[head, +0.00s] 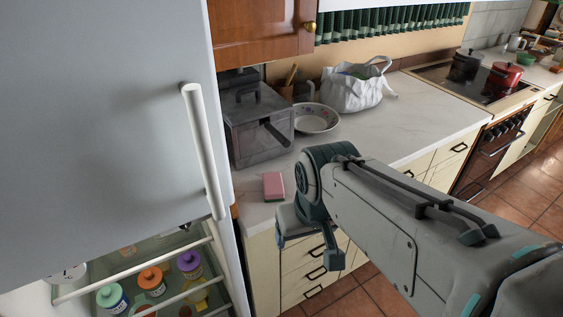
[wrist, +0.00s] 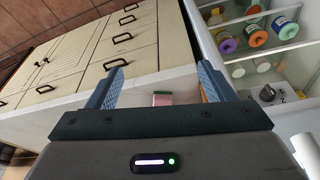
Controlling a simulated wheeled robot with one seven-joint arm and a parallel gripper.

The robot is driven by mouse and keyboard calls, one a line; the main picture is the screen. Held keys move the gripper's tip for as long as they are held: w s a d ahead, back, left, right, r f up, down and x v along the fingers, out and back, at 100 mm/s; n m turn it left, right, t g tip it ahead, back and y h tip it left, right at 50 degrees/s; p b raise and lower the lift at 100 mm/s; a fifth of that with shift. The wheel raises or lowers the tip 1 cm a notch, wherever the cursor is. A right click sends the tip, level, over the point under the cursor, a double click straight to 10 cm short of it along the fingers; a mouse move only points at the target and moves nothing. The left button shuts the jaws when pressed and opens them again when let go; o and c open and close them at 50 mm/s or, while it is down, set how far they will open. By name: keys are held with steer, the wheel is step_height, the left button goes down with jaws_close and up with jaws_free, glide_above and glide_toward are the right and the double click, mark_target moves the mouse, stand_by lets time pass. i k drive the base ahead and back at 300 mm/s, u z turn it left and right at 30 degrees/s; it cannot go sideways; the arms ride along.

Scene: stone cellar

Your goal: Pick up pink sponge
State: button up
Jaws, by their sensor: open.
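The pink sponge (head: 273,186) lies on the white countertop near its front left corner, beside the fridge, in the head view. It also shows between my fingers, farther off, in the wrist view (wrist: 161,98), partly cut off by the gripper body. My gripper (head: 307,250) is open and empty, in front of the counter edge and to the lower right of the sponge. In the wrist view my gripper (wrist: 161,70) has its two blue fingers wide apart, and they do not touch the sponge.
A grey metal box with a handle (head: 258,120) stands behind the sponge. A patterned bowl (head: 316,118) and a white bag (head: 355,90) are farther back. The fridge door (head: 110,120) is close on the left, with jars on a shelf (head: 150,281) below. Countertop right of the sponge is clear.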

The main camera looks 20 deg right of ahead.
mark_target(273, 185)
steer(key=u, duration=3)
steer(key=k, duration=1.4)
steer(key=z, duration=1.4)
steer(key=i, duration=0.5)
